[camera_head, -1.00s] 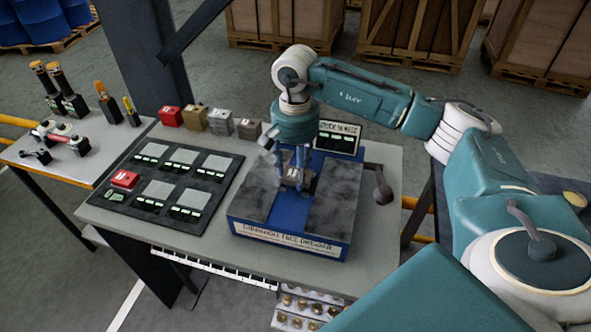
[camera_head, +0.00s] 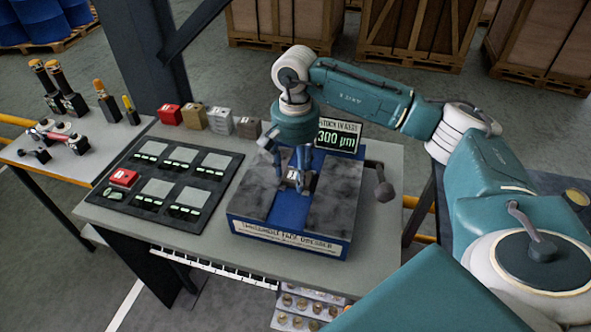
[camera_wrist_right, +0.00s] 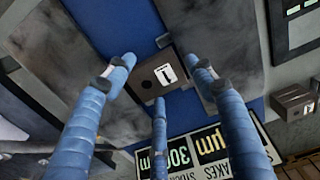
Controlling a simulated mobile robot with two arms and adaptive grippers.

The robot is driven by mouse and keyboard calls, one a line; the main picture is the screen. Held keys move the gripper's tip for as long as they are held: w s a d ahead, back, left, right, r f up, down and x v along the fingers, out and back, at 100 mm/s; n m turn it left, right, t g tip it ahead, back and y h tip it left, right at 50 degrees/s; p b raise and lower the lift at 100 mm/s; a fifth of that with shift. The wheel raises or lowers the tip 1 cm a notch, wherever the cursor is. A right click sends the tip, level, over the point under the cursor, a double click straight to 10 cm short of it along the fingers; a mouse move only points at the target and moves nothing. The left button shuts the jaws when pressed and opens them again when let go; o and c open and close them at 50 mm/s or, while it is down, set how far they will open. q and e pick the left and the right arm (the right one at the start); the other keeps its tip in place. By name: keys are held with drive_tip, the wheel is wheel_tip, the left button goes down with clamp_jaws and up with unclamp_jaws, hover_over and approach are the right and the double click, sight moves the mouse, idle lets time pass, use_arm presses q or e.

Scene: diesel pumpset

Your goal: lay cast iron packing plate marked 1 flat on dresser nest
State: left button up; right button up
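The packing plate (camera_wrist_right: 160,80), a small grey-brown block with a white label that looks like a 1, lies face up on the blue channel of the dresser (camera_head: 262,240). The plate also shows in the head view (camera_head: 293,176), partly hidden by the fingers. My right gripper (camera_head: 297,164) is directly above it, pointing down. In the right wrist view its blue fingers (camera_wrist_right: 165,65) are spread around the plate, with gaps visible at the sides. The nest under the plate is mostly hidden. My left gripper is not in view.
The display (camera_head: 338,137) behind the dresser reads 300 µm. Red, tan and grey blocks (camera_head: 220,119) stand along the table's back. A dark tray (camera_head: 168,183) with several pads and a red block lies left. A knobbed lever (camera_head: 384,190) is right of the dresser.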

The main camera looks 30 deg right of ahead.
drive_tip(key=shift+o, duration=0.5)
drive_tip(key=shift+s, duration=0.1)
wheel_tip(320, 180, up, 12)
drive_tip(key=shift+r, duration=0.1)
wheel_tip(320, 180, up, 6)
drive_tip(key=p, duration=0.4)
drive_tip(key=shift+p, duration=0.4)
